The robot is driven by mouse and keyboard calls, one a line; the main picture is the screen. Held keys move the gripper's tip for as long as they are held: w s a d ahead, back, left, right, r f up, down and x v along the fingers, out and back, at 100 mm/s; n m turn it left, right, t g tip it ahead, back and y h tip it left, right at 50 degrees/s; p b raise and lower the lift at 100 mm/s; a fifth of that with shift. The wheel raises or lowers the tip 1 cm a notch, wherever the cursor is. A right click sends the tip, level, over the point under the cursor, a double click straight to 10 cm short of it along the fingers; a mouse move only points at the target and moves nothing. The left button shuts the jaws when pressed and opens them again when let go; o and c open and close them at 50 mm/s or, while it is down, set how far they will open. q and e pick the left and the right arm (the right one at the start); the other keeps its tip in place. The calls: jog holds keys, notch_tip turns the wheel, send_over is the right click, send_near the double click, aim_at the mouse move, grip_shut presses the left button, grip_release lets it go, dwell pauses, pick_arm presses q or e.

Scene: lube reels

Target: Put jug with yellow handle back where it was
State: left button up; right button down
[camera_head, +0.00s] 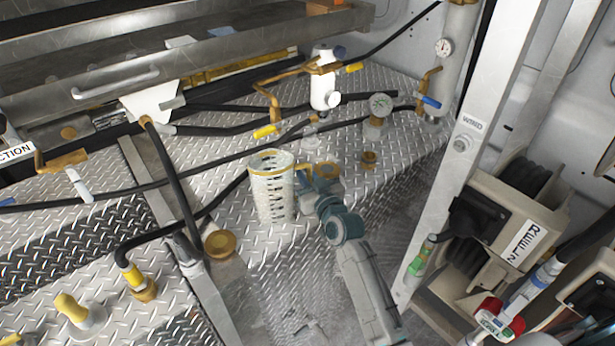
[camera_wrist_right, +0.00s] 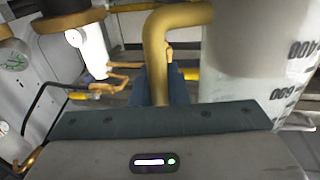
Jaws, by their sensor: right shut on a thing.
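The jug (camera_head: 272,192) is whitish and translucent, with dark markings and a yellow rim. It is upright over the middle of the diamond-plate deck (camera_head: 330,235); I cannot tell whether its base touches. My right gripper (camera_head: 306,182) is at the jug's right side, shut on its handle. In the right wrist view the yellow handle (camera_wrist_right: 158,45) runs down between the fingers of my right gripper (camera_wrist_right: 164,88), and the jug's wall (camera_wrist_right: 245,50) with printed numbers fills the right side. The jug hides part of the deck behind it. My left gripper is not in view.
Black hoses (camera_head: 240,148) cross the deck behind the jug. A white cylinder (camera_head: 324,80), a gauge (camera_head: 381,104) and brass valves stand at the back. A brass cap (camera_head: 220,244) is at the jug's lower left. A metal post (camera_head: 455,150) and reels (camera_head: 520,215) are right.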

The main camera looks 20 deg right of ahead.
jog(key=c, duration=1.8)
grip_release()
jog(key=shift+w+d, duration=0.1)
jog(key=shift+w, duration=0.1)
jog(key=o, duration=0.4)
jog(key=shift+s+r, duration=0.1)
jog(key=shift+s, duration=0.1)
jog(key=shift+s+r, duration=0.1)
jog(key=shift+s, duration=0.05)
jog(key=shift+s+f, duration=0.25)
pick_arm(q)
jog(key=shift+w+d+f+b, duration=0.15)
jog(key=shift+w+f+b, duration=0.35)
jog(key=shift+b, duration=0.1)
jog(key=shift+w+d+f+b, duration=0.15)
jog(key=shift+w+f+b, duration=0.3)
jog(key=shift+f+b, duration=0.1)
pick_arm(e)
jog(key=s+d, duration=0.1)
jog(key=s, duration=1)
jog(key=shift+d+r, duration=0.15)
jog(key=shift+d, duration=0.05)
jog(key=shift+s, duration=0.1)
